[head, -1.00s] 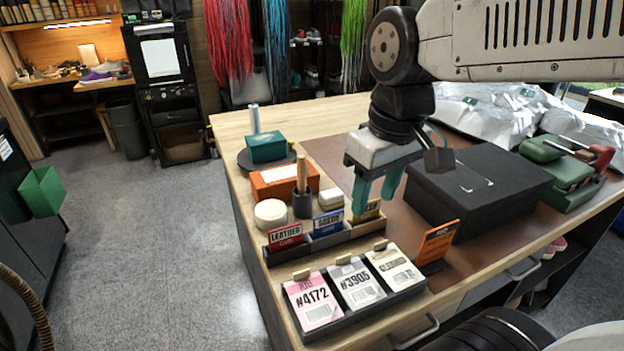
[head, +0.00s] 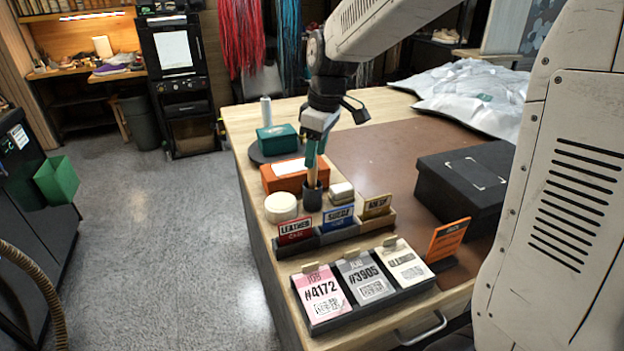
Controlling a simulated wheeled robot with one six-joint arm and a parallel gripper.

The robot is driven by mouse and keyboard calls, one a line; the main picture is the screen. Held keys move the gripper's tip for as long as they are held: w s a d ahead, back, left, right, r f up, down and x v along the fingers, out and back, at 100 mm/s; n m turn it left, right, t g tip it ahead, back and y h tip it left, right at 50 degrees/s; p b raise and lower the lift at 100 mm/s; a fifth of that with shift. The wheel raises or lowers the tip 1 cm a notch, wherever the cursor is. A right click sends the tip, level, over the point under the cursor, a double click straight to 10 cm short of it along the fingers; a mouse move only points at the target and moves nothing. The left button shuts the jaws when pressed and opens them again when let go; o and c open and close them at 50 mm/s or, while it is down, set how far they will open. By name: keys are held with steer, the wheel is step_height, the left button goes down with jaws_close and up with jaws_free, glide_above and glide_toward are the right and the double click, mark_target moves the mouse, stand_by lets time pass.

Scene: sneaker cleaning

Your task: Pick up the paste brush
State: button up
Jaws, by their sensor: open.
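The paste brush stands upright in a small dark cup (head: 312,198) near the left edge of the workbench. Its wooden handle (head: 312,176) shows above the cup. My gripper (head: 311,163) has teal fingers pointing down right at the top of the handle and overlapping it in the head view. The fingers are open. Whether they straddle the handle or touch it, I cannot tell. The bristles are hidden in the cup.
Around the cup are an orange box (head: 282,176), a round cream tin (head: 281,207), a small pale block (head: 341,190) and labelled card holders (head: 340,217). A black box (head: 462,185) stands to the right. The brown mat (head: 385,150) is mostly clear.

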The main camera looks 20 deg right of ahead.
mark_target(309, 184)
steer(key=f, duration=0.2)
steer(key=a+f, duration=0.1)
steer(key=f, duration=0.1)
steer(key=shift+w, duration=0.1)
jaws_close()
